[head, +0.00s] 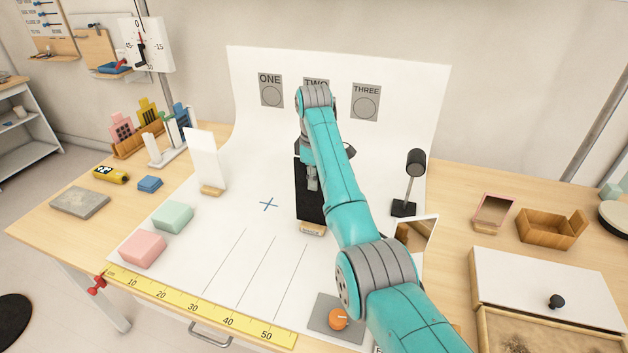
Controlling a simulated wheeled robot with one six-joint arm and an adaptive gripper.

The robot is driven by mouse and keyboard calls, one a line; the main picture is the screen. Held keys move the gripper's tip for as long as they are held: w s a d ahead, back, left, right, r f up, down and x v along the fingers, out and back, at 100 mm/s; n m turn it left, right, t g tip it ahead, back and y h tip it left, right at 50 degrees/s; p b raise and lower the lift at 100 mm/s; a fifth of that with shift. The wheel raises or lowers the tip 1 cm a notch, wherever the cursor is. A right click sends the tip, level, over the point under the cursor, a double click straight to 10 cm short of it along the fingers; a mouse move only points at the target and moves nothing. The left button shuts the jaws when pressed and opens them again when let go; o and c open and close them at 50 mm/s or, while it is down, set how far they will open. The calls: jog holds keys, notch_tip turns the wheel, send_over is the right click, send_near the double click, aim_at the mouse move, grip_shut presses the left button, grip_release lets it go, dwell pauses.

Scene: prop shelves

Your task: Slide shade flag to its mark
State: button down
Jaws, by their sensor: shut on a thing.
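The shade flag appears to be the upright black panel (303,206) on a small wooden foot (312,229), standing on the white backdrop sheet right of centre. My gripper (312,184) is in front of the panel and shut on it; my arm hides part of the panel and the exact grip. A blue cross mark (269,204) lies on the sheet to the left of the panel, apart from it. Thin lines (257,258) run along the sheet nearer the front. Which of these is the flag's mark cannot be told.
A white card (207,157) on a wooden foot stands left. Pink (142,249) and green (173,217) blocks lie front left. A black lamp (416,163) stands right of my arm. A yellow ruler (190,305) edges the front. The sheet around the cross is clear.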

jog(key=shift+f, duration=0.2)
jog(key=c, duration=1.2)
grip_release()
